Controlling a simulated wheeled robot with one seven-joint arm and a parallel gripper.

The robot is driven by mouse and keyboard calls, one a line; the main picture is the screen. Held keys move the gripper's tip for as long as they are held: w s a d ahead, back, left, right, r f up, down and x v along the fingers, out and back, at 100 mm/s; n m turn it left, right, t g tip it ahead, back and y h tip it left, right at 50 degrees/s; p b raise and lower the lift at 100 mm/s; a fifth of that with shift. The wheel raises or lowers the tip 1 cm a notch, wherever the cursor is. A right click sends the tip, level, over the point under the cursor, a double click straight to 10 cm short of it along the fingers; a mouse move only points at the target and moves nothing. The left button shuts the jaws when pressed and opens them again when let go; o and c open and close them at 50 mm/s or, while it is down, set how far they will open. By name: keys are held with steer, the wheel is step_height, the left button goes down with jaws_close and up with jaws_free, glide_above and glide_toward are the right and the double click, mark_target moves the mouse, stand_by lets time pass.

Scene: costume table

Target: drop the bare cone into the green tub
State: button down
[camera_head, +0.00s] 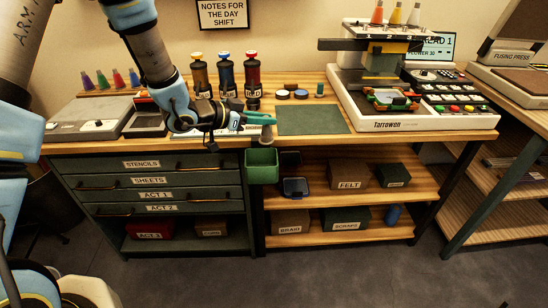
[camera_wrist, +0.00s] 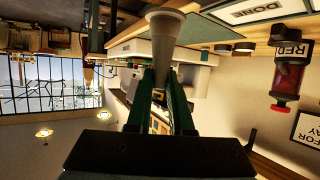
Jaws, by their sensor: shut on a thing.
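My gripper (camera_head: 268,119) has teal fingers and reaches over the front edge of the bench. It is shut on a bare grey cone (camera_head: 267,135). In the wrist view, which is turned upside down, the cone (camera_wrist: 166,40) sits between the two fingers (camera_wrist: 162,80), its wide end away from the palm. The green tub (camera_head: 262,172) hangs at the bench's front edge, just below the cone in the head view. The gap between cone and tub is hard to judge, and the tub's inside is mostly hidden.
A green mat (camera_head: 313,120) lies bare on the bench right of my gripper. Several bottles (camera_head: 226,80) stand behind my arm. The Tarrowen machine (camera_head: 385,100) holds cones with coloured thread on top. Several small coloured cones (camera_head: 103,80) stand at the back left.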

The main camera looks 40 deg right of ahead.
mark_target(261, 137)
steer(key=shift+d+f, duration=0.15)
step_height(261, 137, down, 6)
steer(key=b, duration=0.4)
steer(key=shift+b, duration=0.3)
steer(key=shift+r, duration=0.2)
steer(key=c, duration=0.7)
jaws_free()
steer(key=shift+c, duration=0.2)
steer(key=b+v, duration=0.1)
steer(key=v, duration=0.9)
steer(key=shift+a, duration=0.4)
steer(key=shift+w+r, duration=0.1)
